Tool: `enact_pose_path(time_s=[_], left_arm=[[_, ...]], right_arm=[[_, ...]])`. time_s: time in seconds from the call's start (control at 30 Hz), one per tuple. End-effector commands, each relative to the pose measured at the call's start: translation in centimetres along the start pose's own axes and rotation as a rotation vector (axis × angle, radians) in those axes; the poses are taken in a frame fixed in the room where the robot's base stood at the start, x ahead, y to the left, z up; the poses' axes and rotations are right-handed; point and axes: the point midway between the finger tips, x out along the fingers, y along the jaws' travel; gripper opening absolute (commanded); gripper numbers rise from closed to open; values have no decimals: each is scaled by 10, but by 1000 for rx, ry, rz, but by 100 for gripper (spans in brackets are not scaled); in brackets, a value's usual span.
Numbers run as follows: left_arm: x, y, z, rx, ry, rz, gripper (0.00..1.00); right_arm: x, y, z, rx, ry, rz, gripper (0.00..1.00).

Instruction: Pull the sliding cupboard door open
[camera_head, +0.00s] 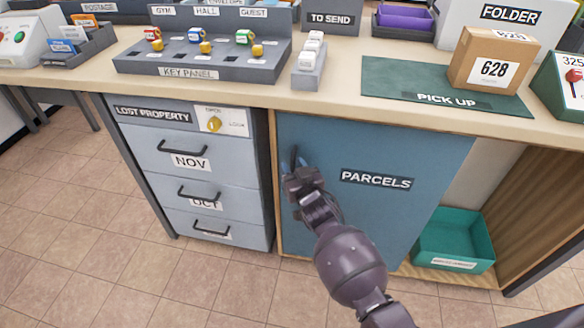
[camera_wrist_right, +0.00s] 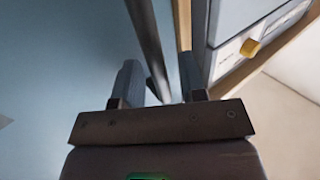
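The sliding cupboard door (camera_head: 370,215) is a flat blue panel labelled PARCELS, under the counter. It covers the left and middle of the cupboard front; an open gap shows at its right. A dark upright bar handle (camera_head: 294,157) is near the door's left edge. My right gripper (camera_head: 292,168) is at this handle. In the right wrist view, the handle (camera_wrist_right: 150,45) runs between the two fingers of my right gripper (camera_wrist_right: 157,80), which stand apart with some space visible beside the bar. Contact is not clear. My left gripper is out of view.
Grey drawers (camera_head: 205,165) labelled LOST PROPERTY stand left of the door. A green bin (camera_head: 453,240) sits inside the cupboard at the right. The counter (camera_head: 345,75) above holds a key panel (camera_head: 205,62) and a parcel box (camera_head: 492,62). The tiled floor in front is clear.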

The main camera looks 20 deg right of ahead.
Motion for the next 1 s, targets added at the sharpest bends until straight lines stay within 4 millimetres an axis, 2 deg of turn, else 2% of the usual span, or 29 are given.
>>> enact_pose_path(time_s=[0.33,0.5,0.6,0.87,1.0], left_arm=[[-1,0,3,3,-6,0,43],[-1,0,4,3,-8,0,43],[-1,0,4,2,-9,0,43],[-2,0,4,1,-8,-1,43],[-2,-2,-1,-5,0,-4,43]], right_arm=[[2,0,-1,-1,1,0,37],[2,0,-1,-1,1,0,11],[2,0,-1,-1,1,0,0],[2,1,-1,-1,1,0,0],[-3,9,-3,-4,2,1,0]])
